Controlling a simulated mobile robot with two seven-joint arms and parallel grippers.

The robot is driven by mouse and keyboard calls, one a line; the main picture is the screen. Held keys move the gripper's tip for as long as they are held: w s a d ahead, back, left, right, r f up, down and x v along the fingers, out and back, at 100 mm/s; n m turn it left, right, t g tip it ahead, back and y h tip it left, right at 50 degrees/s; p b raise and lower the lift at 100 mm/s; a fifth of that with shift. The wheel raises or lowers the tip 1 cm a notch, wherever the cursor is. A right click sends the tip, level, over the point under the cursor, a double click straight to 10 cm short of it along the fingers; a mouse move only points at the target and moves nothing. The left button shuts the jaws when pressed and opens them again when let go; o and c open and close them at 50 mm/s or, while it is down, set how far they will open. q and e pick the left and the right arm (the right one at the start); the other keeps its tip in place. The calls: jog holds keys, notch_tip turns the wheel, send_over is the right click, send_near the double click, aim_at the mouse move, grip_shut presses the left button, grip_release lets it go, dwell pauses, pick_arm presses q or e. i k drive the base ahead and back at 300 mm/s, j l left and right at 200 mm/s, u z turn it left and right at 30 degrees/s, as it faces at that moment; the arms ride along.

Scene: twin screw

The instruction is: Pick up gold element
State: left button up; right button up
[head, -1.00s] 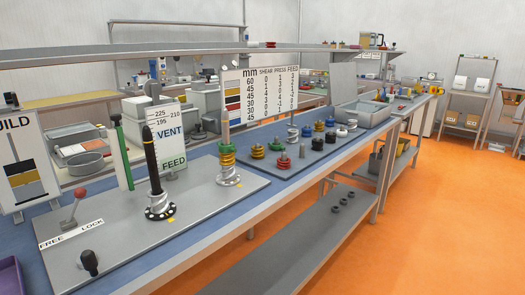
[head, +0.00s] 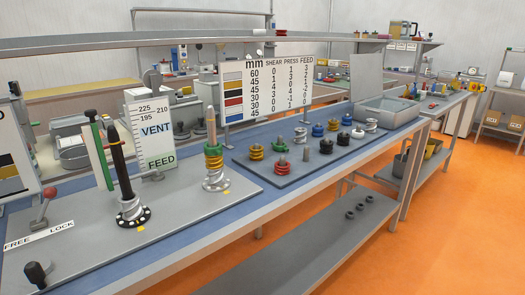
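A gold element (head: 256,152) stands at the left of the dark mat on the bench. Neither of my grippers is in the head view.
Green, blue, black and silver elements and a grey pin (head: 306,154) share the mat (head: 262,171). A red-knobbed lever (head: 45,204) and a black knob (head: 37,272) are on the plate. A grey tray (head: 388,111) stands at the right.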

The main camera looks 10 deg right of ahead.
aim_at(255, 155)
jog(key=i+l, duration=0.15)
jog(key=l, duration=0.35)
jog(key=i+l+u, duration=0.1)
jog(key=l, duration=0.45)
jog(key=i+l, duration=0.2)
jog(key=l, duration=0.3)
jog(key=i+l+u, duration=0.15)
jog(key=l, duration=0.4)
jog(key=i+l, duration=0.1)
jog(key=l, duration=0.45)
jog(key=i+l+u, duration=0.1)
jog(key=l, duration=0.4)
